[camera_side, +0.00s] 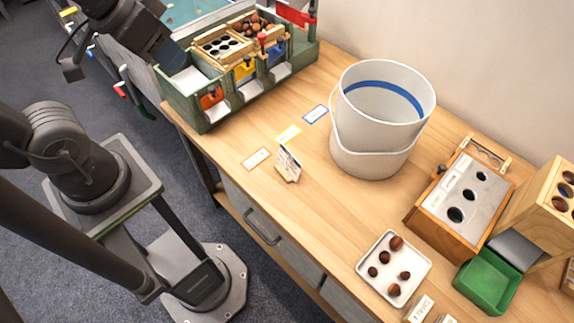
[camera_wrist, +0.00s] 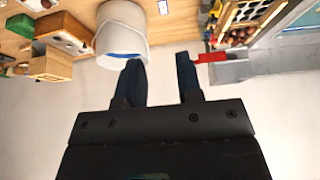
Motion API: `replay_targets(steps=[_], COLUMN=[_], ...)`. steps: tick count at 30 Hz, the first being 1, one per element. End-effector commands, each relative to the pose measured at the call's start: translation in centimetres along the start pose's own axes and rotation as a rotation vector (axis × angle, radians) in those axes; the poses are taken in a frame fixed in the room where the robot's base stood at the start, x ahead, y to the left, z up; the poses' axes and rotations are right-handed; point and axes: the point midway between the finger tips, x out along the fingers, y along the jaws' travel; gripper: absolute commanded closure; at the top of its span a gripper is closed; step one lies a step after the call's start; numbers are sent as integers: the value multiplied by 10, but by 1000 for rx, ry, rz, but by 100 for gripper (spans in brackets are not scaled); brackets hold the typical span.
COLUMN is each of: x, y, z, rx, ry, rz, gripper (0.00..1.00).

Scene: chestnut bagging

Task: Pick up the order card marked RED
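Three flat cards lie on the wooden bench in the side view. The card with the red-orange border (camera_side: 256,158) is nearest the front edge; its print is too small to read. The yellow card (camera_side: 288,135) and the blue-edged card (camera_side: 315,114) lie behind it in a slanting row. My gripper (camera_wrist: 158,58) shows in the wrist view with its two dark blue fingers apart and nothing between them. In the side view my arm is at the upper left, well away from the cards. The red-orange card is not clearly visible in the wrist view.
A white bucket (camera_side: 372,150) stands behind the cards. A green divided rack (camera_side: 207,115) is at the left. A white tray (camera_side: 374,246) with several chestnuts and a wooden box (camera_side: 440,222) are at the right.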

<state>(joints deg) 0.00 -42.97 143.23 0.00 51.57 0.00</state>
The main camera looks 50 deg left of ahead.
Motion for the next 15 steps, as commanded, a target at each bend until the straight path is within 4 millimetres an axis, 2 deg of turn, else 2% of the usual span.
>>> replay_targets(steps=[4, 8, 11, 15], x=[0, 4, 14, 37], y=[0, 3, 10, 24], z=[-1, -12, -28, -55], rx=[7, 87, 220, 465], ry=[-4, -47, -113, -231], rz=[0, 0, 5, 19], gripper=[67, 67, 67, 67])
